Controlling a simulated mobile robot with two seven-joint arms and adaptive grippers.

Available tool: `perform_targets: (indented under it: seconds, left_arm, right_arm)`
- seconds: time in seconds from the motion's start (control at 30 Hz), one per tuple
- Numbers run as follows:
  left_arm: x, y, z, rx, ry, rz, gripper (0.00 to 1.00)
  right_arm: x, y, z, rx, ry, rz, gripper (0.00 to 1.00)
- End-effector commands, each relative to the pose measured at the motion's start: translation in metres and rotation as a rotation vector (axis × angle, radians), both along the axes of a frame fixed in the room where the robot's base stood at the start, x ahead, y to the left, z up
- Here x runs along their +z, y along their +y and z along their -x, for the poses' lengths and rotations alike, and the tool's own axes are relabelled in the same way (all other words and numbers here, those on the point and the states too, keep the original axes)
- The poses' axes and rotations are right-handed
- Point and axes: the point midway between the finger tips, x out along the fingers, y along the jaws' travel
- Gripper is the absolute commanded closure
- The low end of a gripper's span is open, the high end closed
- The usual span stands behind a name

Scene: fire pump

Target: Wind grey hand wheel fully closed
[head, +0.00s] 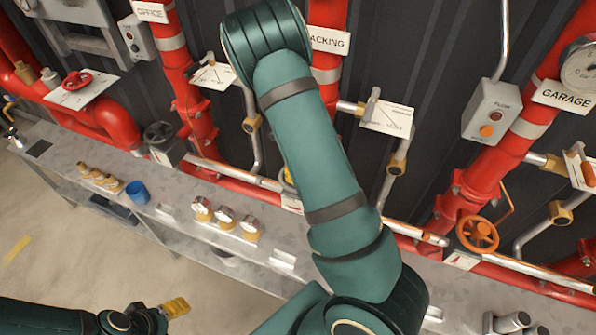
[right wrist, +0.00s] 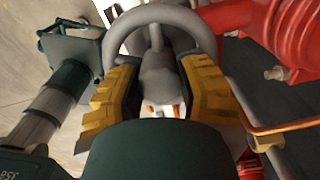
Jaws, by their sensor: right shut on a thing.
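The grey hand wheel (right wrist: 158,72) fills the upper middle of the right wrist view, with its curved rim, a spoke and a thick hub. My right gripper (right wrist: 160,95) has its two yellow ridged fingers on either side of the hub area and is shut on the wheel. How far the wheel is turned cannot be told. In the head view my right arm crosses the middle and hides its own gripper and the wheel. My left gripper (head: 175,307), with yellow fingers, is low at the left, away from the pipes; its opening is unclear.
Red pipes run along the dark wall. An orange wheel (head: 477,233), a red wheel (head: 77,80) and a dark wheel (head: 160,133) sit on them. A grey bench (head: 178,232) carries several gauges and a blue cup (head: 137,193). Floor at lower left is clear.

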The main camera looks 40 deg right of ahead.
Motion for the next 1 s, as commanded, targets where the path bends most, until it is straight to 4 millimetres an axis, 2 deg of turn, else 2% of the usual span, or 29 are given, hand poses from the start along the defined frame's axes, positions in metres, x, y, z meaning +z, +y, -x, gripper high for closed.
perform_targets:
  seconds: [0.4,0.5,0.8,0.9,0.93,1.0]
  left_arm:
    - [-0.0003,0.0000,0.0000,0.000,0.000,0.000,0.39]
    - [-0.0003,0.0000,0.0000,0.000,0.000,0.000,0.39]
    - [-0.0003,0.0000,0.0000,0.000,0.000,0.000,0.39]
    - [-0.0003,0.0000,0.0000,0.000,0.000,0.000,0.39]
    - [-0.0003,0.0000,0.0000,0.000,0.000,0.000,0.39]
    - [-0.0003,0.0000,0.0000,0.000,0.000,0.000,0.39]
  right_arm:
    - [-0.0021,0.0018,0.0025,-0.600,0.008,-0.002,1.00]
    - [-0.0022,0.0023,0.0025,-0.667,0.008,-0.003,1.00]
    - [-0.0024,0.0024,0.0028,-0.683,0.010,-0.004,1.00]
    - [-0.0026,0.0022,0.0032,-0.739,0.010,-0.002,1.00]
    - [-0.0024,0.0020,0.0032,-0.734,0.010,-0.002,0.51]
    - [-0.0024,0.0019,0.0031,-0.732,0.009,-0.003,0.27]
